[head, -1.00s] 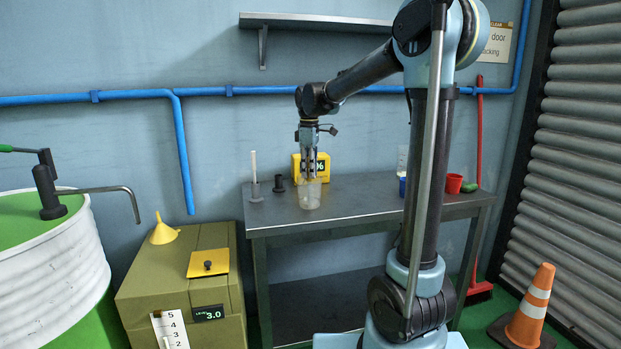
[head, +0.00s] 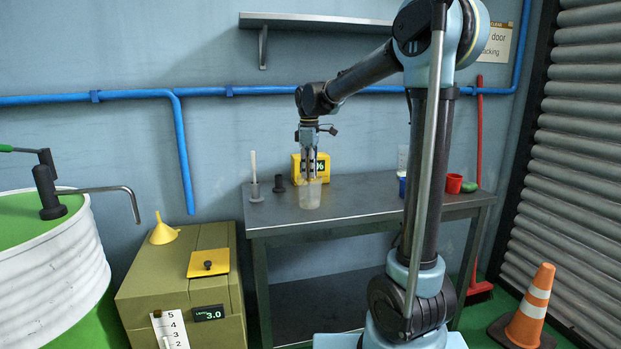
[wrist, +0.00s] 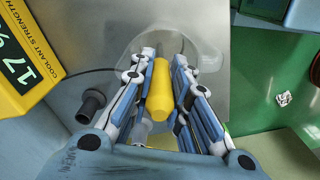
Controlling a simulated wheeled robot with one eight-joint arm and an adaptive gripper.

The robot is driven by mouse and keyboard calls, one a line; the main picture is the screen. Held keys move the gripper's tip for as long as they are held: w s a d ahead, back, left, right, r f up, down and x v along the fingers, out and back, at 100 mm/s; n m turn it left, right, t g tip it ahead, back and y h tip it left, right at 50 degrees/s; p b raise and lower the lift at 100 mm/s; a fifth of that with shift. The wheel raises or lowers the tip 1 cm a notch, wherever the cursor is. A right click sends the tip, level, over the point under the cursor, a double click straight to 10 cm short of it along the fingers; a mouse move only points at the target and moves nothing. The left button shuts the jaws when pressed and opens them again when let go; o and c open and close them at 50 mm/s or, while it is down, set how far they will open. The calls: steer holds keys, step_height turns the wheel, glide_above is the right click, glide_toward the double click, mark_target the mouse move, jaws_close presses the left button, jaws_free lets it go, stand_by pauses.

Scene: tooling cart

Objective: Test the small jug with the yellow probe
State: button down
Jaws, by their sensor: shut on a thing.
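The small jug (head: 311,196) is translucent and stands upright near the front left of the steel bench. My gripper (head: 309,178) points down over its mouth. In the wrist view my gripper (wrist: 165,62) is shut on the yellow probe (wrist: 159,92), whose grip lies between the fingers. The probe's lower end points into the outline of the jug (wrist: 208,52); how deep it reaches I cannot tell. A dark cable runs towards the yellow meter (wrist: 30,60), labelled "COOLANT STRENGTH", with green digits that seem to start with 17. The meter (head: 297,166) stands behind the gripper.
A black holder (head: 279,184) and a grey holder (head: 254,193) with a white stick stand left of the jug on the bench (head: 365,199). A red cup (head: 453,183) stands at the right. A yellow funnel (head: 163,232) sits on the olive box (head: 150,270).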

steer(key=shift+r, duration=0.15)
steer(key=shift+r, duration=7)
